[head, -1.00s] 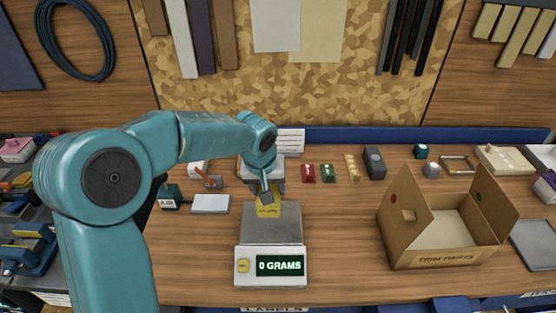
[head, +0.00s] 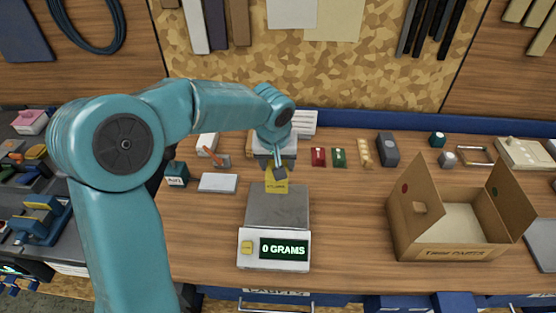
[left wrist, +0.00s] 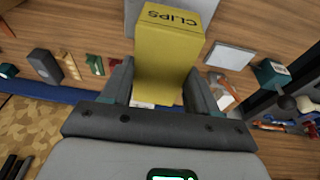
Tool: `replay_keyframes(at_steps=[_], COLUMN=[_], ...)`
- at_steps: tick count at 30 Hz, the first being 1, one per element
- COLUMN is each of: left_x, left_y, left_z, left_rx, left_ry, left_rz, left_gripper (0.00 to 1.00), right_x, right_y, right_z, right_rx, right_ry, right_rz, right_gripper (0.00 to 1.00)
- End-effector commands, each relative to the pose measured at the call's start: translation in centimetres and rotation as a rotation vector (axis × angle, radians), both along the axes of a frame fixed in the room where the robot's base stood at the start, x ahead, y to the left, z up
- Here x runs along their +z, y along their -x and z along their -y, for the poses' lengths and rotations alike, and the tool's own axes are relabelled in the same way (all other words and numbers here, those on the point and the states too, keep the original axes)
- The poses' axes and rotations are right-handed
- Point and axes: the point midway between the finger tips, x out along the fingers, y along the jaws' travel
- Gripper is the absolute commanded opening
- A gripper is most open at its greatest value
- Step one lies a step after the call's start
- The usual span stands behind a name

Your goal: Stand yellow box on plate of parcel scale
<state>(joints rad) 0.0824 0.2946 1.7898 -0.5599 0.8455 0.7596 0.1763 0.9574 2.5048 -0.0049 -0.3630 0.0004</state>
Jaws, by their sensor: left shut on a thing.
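The yellow box (head: 277,187), marked CLIPS in the left wrist view (left wrist: 168,52), is held between the fingers of my left gripper (head: 278,172). In the head view it appears just behind the plate of the parcel scale (head: 277,207), whose display reads 0 GRAMS. The box's lower end looks close to the plate's back edge, and I cannot tell its exact height. In the left wrist view the fingers of the left gripper (left wrist: 158,88) press on both sides of the box. My right gripper is not in view.
An open cardboard box (head: 440,252) stands to the right of the scale. A white flat block (head: 217,183) and a dark teal block (head: 176,174) lie to the left. Small red (head: 318,157) and green (head: 338,157) items lie behind. Wood between scale and carton is clear.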

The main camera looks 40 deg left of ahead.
Motion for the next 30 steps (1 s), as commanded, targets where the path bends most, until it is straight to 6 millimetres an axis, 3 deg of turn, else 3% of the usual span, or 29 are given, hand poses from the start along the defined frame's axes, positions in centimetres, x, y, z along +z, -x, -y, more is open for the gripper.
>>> replay_keyframes(at_steps=[30], left_x=[-11.2], left_y=[-0.3], left_z=[-0.1], left_rx=[0.001], left_ry=[0.001], left_rz=[0.001], left_gripper=[0.11], right_x=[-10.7], right_y=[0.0], right_z=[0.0], right_rx=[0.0], right_ry=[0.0], right_rz=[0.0], right_gripper=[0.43])
